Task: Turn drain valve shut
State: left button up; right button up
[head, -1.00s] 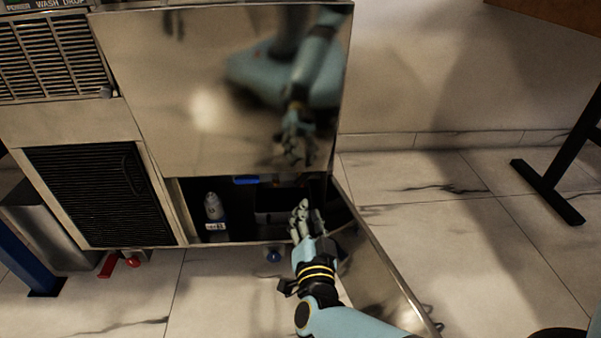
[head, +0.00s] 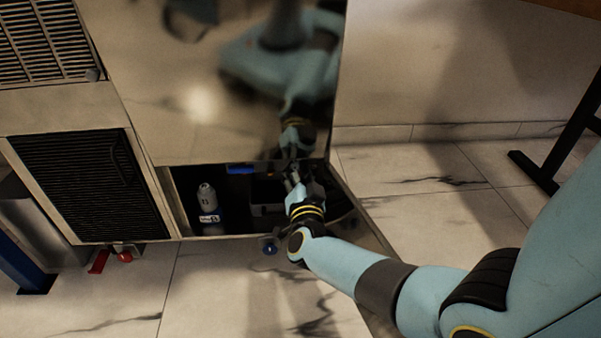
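Several coloured fittings show on the machine, and none is labelled clearly enough for me to tell which is the drain valve. A red lever (head: 99,262) and a red round knob (head: 125,256) hang under the left part. A blue knob (head: 268,245) hangs under the open compartment's front edge. A blue bar (head: 242,169) sits at the compartment's top. My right gripper (head: 295,183) reaches into the compartment's right side, right of the blue bar. Its fingertips are small and dark against the opening, so its opening is unclear. My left gripper is out of view.
A white bottle (head: 208,204) stands in the compartment, left of a dark box (head: 267,192). A shiny steel panel (head: 215,95) above mirrors my arm. A black grille (head: 88,187) is at left. Marble floor (head: 430,185) lies open at right, before a black table leg (head: 545,170).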

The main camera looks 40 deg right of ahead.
grip_shut()
jog(key=m, duration=0.3)
jog(key=m+b, duration=0.1)
jog(key=m, duration=0.3)
jog(key=m+b, duration=0.1)
jog(key=m, duration=0.2)
jog(key=shift+s+f, duration=0.1)
jog(key=shift+f, duration=0.15)
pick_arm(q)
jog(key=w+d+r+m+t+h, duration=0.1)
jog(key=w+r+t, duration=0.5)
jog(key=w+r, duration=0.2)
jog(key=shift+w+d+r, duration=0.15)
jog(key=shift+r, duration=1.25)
pick_arm(e)
jog(key=shift+m, duration=0.6)
